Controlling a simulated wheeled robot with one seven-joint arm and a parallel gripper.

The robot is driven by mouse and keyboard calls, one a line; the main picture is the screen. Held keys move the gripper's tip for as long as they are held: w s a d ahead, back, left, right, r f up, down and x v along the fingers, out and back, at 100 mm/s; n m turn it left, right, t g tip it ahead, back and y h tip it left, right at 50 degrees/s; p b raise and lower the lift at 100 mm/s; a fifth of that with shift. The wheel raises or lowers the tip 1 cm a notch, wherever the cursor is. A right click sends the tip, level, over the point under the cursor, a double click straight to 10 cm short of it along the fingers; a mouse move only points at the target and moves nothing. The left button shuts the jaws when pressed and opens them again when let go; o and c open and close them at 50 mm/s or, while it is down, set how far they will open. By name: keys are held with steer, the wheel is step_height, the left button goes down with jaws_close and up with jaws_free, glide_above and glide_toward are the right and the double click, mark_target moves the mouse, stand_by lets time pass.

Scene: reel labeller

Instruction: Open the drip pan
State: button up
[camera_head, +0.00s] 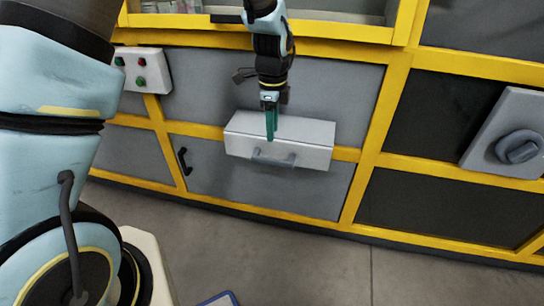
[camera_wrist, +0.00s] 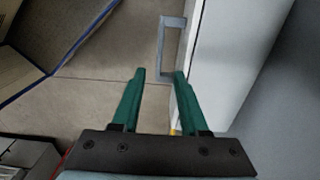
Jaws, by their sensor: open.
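The drip pan (camera_head: 300,132) is a light grey box-shaped drawer on the front of the yellow-framed machine, with a grey bar handle (camera_head: 273,160) on its front face. In the wrist view the pan (camera_wrist: 225,55) fills the upper right, and its handle (camera_wrist: 170,45) stands out from its front. My gripper (camera_head: 270,138) points down in front of or above the pan in the head view. Its green fingers (camera_wrist: 157,75) are apart with nothing between them. The handle is just beyond the right fingertip in the wrist view; I cannot tell whether they touch.
A grey rotary switch (camera_head: 518,147) is at the far right. The floor (camera_head: 300,262) in front of the pan looks clear.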

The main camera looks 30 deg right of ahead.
mark_target(272, 159)
step_height(272, 159, down, 10)
steer(key=shift+f+p, duration=0.25)
steer(key=shift+p, duration=0.6)
steer(key=shift+c, duration=0.3)
jaws_close()
stand_by(0.7)
